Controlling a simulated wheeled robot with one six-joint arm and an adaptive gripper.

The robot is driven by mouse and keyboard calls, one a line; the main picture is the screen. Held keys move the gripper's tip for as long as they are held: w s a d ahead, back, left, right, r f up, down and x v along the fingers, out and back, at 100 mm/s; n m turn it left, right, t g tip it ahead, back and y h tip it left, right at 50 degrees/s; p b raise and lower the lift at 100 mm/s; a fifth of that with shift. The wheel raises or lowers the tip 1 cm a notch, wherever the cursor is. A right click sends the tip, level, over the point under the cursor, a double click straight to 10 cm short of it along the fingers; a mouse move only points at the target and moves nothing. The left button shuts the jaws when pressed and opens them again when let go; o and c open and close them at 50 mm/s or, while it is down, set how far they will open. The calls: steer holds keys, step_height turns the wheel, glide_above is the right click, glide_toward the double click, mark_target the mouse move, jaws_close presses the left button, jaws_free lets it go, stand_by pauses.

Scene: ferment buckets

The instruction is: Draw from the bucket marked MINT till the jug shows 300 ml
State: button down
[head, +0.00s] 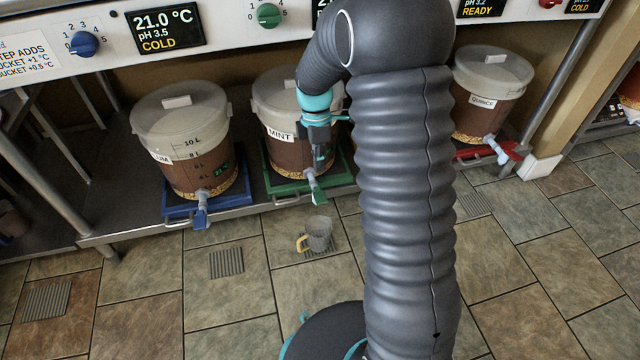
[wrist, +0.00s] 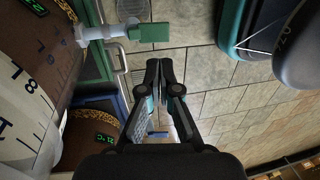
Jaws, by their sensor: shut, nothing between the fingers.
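The bucket marked MINT (head: 290,97) stands lidded on a green tray (head: 330,178), partly hidden behind my arm. Its tap (head: 315,190) has a green handle that hangs down in front; the handle shows at the top of the wrist view (wrist: 150,32). The jug (head: 319,232), grey and see-through with a yellow handle, stands upright on a floor grate below the tap. No liquid or level can be made out in it. My gripper (head: 320,155) is shut and empty in front of the bucket, above the tap handle. In the wrist view its fingertips (wrist: 165,65) are apart from the handle.
A bucket on a blue tray (head: 186,205) with a blue tap (head: 201,213) stands to the left. The QUINCE bucket (head: 487,95) with a red tap (head: 502,150) stands to the right. A control panel (head: 230,25) with dials runs above. The tiled floor around the jug is clear.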

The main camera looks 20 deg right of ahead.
mark_target(321, 199)
steer(key=f, duration=0.3)
steer(key=s+f+b, duration=0.1)
steer(key=f, duration=0.5)
steer(key=shift+s+f, duration=0.35)
steer(key=shift+b, duration=0.3)
